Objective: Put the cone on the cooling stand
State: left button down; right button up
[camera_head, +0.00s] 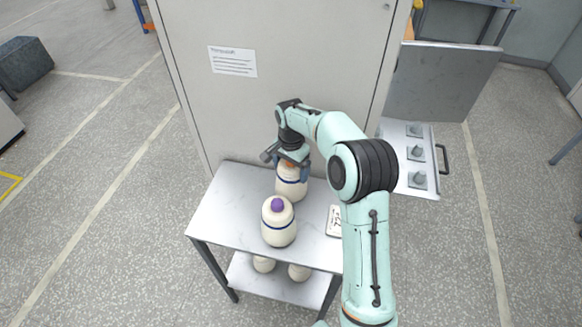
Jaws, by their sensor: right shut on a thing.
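My right gripper (287,156) is shut on a cream cone (291,188) with a blue band and an orange tip, gripping it at the top. This cone is upright at the back of the metal stand's top (222,205); its base looks at or very near the surface, but I cannot tell if it touches. A second cream cone (279,228), with a purple tip and dark blue band, stands upright nearer the front. The gripper hides part of the held cone's top. My left gripper is not in view.
A grey cabinet (310,60) rises right behind the stand. Its door is open at right above a pulled-out tray (425,189) with several empty pegs. A small printed card (334,221) lies on the stand's right side. More cones sit on the lower shelf (280,285). The stand's left top is clear.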

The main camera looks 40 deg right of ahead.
jog(key=o, duration=1.4)
jog(key=shift+f, duration=0.1)
notch_tip(320, 180, up, 12)
jog(key=shift+f+p, duration=0.2)
jog(key=shift+p, duration=0.2)
jog(key=shift+s+r, duration=0.1)
jog(key=shift+r, duration=0.3)
